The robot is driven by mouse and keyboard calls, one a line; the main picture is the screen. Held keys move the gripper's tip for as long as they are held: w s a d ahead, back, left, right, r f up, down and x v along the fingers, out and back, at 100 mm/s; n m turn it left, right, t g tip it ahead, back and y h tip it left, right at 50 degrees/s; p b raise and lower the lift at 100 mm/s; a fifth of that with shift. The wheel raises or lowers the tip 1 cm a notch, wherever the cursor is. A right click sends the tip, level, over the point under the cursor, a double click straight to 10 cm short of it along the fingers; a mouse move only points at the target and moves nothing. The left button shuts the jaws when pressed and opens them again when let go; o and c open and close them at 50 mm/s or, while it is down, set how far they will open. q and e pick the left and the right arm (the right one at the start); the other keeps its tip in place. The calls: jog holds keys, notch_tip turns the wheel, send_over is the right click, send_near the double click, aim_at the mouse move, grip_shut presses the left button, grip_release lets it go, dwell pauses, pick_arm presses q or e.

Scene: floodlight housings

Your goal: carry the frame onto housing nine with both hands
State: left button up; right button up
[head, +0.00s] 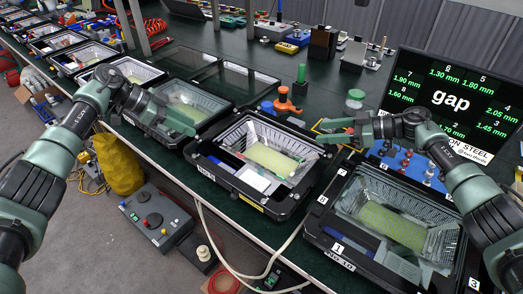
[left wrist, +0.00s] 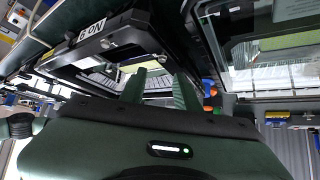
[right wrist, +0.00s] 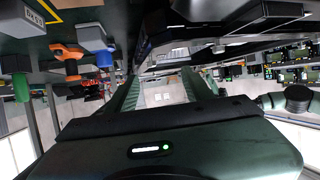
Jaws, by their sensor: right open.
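Housing nine (head: 238,184) is the black-rimmed housing in the middle of the head view, with a reflective tray and a pale green board inside. A dark glazed frame (head: 238,82) lies flat behind the housing to its left; I cannot tell for certain that it is the task's frame. My left gripper (head: 187,127) is over the near right corner of that left housing, fingers apart; they show in the left wrist view (left wrist: 160,85) with nothing clear between them. My right gripper (head: 330,131) is open and empty by housing nine's far right corner; its fingers show in the right wrist view (right wrist: 160,85).
Housing ten (head: 318,238), glazed and number-marked, stands at right. Another housing (head: 150,122) stands left of housing nine. An orange tool (head: 288,104) and a green-capped jar (head: 355,99) stand behind. A screen (head: 455,105) lists gap values. A pale cable (head: 235,268) hangs in front.

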jog(key=shift+d, duration=0.1)
pick_arm(q)
jog(key=v, duration=0.9)
jog(key=shift+s+a+r, duration=0.15)
jog(key=shift+r, duration=0.15)
pick_arm(e)
jog(key=v, duration=1.2)
